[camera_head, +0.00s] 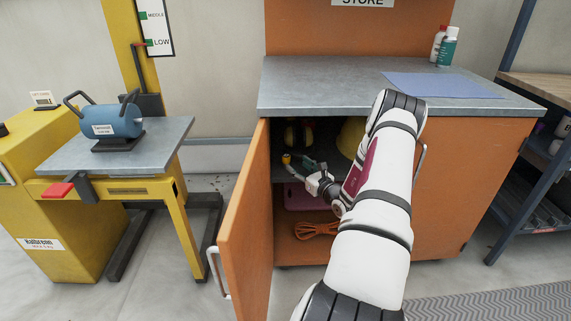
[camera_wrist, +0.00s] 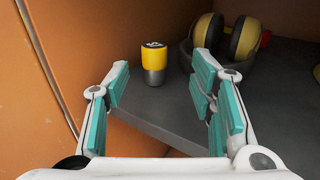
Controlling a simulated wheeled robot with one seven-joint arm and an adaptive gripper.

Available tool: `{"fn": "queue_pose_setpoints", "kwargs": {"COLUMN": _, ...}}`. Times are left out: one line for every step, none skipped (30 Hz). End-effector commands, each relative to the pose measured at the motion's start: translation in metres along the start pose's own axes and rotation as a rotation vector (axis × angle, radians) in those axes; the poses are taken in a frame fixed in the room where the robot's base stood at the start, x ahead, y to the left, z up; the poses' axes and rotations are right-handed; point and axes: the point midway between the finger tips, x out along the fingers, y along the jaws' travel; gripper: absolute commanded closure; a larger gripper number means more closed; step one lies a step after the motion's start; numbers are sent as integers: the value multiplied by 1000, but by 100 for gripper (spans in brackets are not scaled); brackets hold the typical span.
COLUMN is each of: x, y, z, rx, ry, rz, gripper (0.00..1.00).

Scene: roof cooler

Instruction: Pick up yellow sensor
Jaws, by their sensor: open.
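The yellow sensor (camera_wrist: 153,63) is a small upright cylinder with a yellow upper part and a grey lower part. It stands on the grey cabinet shelf (camera_wrist: 180,118), near the shelf's left side. In the head view the sensor (camera_head: 286,158) shows small inside the open cabinet. My gripper (camera_wrist: 162,80) is open and empty, with its teal-padded fingers to the left and right of the line to the sensor. The sensor is ahead of the fingertips, apart from them. In the head view my gripper (camera_head: 297,167) reaches into the cabinet, and my arm hides part of the opening.
Yellow and black earmuffs (camera_wrist: 228,40) stand on the shelf to the right of the sensor. An orange cabinet wall lies close on the left. The open orange door (camera_head: 243,225) hangs left of my arm. An orange coiled cable (camera_head: 316,230) lies on the lower level.

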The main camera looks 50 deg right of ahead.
Motion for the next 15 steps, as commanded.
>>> {"fn": "queue_pose_setpoints", "kwargs": {"x": 2, "y": 0, "z": 0, "rx": -1, "ry": 0, "rz": 0, "gripper": 50}}
{"fn": "queue_pose_setpoints", "kwargs": {"x": 3, "y": 0, "z": 0, "rx": -1, "ry": 0, "rz": 0, "gripper": 50}}
{"fn": "queue_pose_setpoints", "kwargs": {"x": 5, "y": 0, "z": 0, "rx": -1, "ry": 0, "rz": 0, "gripper": 50}}
{"fn": "queue_pose_setpoints", "kwargs": {"x": 6, "y": 1, "z": 1, "rx": -1, "ry": -1, "rz": 1, "gripper": 50}}
{"fn": "queue_pose_setpoints", "kwargs": {"x": 8, "y": 2, "z": 1, "rx": -2, "ry": -1, "rz": 1, "gripper": 50}}
{"fn": "queue_pose_setpoints", "kwargs": {"x": 12, "y": 3, "z": 1, "rx": -2, "ry": -2, "rz": 2, "gripper": 50}}
{"fn": "queue_pose_setpoints", "kwargs": {"x": 15, "y": 4, "z": 2, "rx": -2, "ry": -2, "rz": 2, "gripper": 50}}
{"fn": "queue_pose_setpoints", "kwargs": {"x": 19, "y": 5, "z": 2, "rx": -3, "ry": -2, "rz": 2, "gripper": 50}}
{"fn": "queue_pose_setpoints", "kwargs": {"x": 24, "y": 6, "z": 2, "rx": -3, "ry": -1, "rz": 2, "gripper": 50}}
{"fn": "queue_pose_setpoints", "kwargs": {"x": 29, "y": 7, "z": 2, "rx": -3, "ry": -1, "rz": 2, "gripper": 50}}
{"fn": "queue_pose_setpoints", "kwargs": {"x": 34, "y": 8, "z": 3, "rx": -3, "ry": -2, "rz": 3, "gripper": 50}}
{"fn": "queue_pose_setpoints", "kwargs": {"x": 40, "y": 9, "z": 3, "rx": -3, "ry": -2, "rz": 2, "gripper": 50}}
{"fn": "queue_pose_setpoints", "kwargs": {"x": 44, "y": 8, "z": 2, "rx": -2, "ry": -1, "rz": 2, "gripper": 50}}
{"fn": "queue_pose_setpoints", "kwargs": {"x": 47, "y": 8, "z": 2, "rx": -2, "ry": -1, "rz": 2, "gripper": 50}}
{"fn": "queue_pose_setpoints", "kwargs": {"x": 51, "y": 8, "z": 3, "rx": -2, "ry": -2, "rz": 1, "gripper": 50}}
